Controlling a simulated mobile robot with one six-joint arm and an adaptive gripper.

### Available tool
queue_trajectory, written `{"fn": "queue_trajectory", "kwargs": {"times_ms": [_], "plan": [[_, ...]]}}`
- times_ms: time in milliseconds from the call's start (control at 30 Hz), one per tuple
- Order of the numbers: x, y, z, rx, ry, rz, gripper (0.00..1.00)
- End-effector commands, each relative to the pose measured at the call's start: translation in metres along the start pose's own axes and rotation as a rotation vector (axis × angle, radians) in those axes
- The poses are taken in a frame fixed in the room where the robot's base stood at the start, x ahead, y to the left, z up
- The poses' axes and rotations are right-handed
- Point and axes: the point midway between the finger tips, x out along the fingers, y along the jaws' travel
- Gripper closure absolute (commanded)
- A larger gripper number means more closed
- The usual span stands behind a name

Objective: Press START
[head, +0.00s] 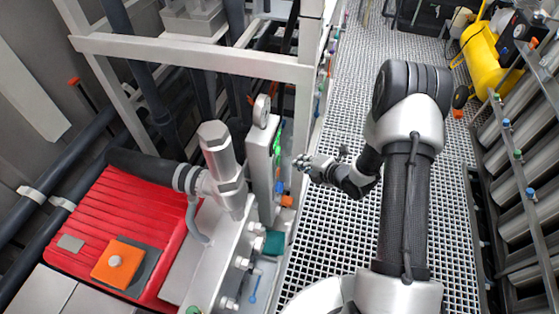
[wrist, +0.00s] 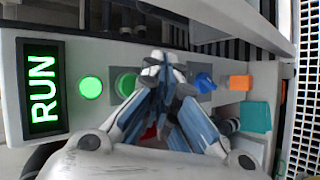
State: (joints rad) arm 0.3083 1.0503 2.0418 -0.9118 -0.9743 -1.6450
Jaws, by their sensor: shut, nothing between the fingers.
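The control panel shows in the wrist view with a display (wrist: 42,88) reading RUN in lit green letters. Beside it is a bright, glowing green round light (wrist: 91,87). A darker green round button (wrist: 125,84) sits right of that, partly covered by my gripper; no START label is readable. My gripper (wrist: 160,70) is shut and empty, its fingertips over the panel just right of this button. I cannot tell whether they touch anything. In the head view my gripper (head: 304,161) is close to the panel's narrow box (head: 262,165), which is seen edge-on.
Right of the fingers are a blue knob (wrist: 204,82), an orange block (wrist: 240,82) and a teal box (wrist: 255,116). A bit of red shows behind the fingers. In the head view, a red ribbed motor (head: 120,225) stands left; the grating floor (head: 330,235) is open.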

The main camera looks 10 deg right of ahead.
Motion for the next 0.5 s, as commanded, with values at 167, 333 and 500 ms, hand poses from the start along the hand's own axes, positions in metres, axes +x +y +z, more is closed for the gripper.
{"fn": "queue_trajectory", "kwargs": {"times_ms": [167, 333, 500], "plan": [[-0.012, -0.009, 0.009, 0.002, -0.002, 0.000, 1.00], [-0.016, -0.012, 0.011, 0.000, 0.001, 0.000, 1.00], [-0.016, -0.012, 0.011, 0.000, 0.001, 0.000, 1.00]]}}
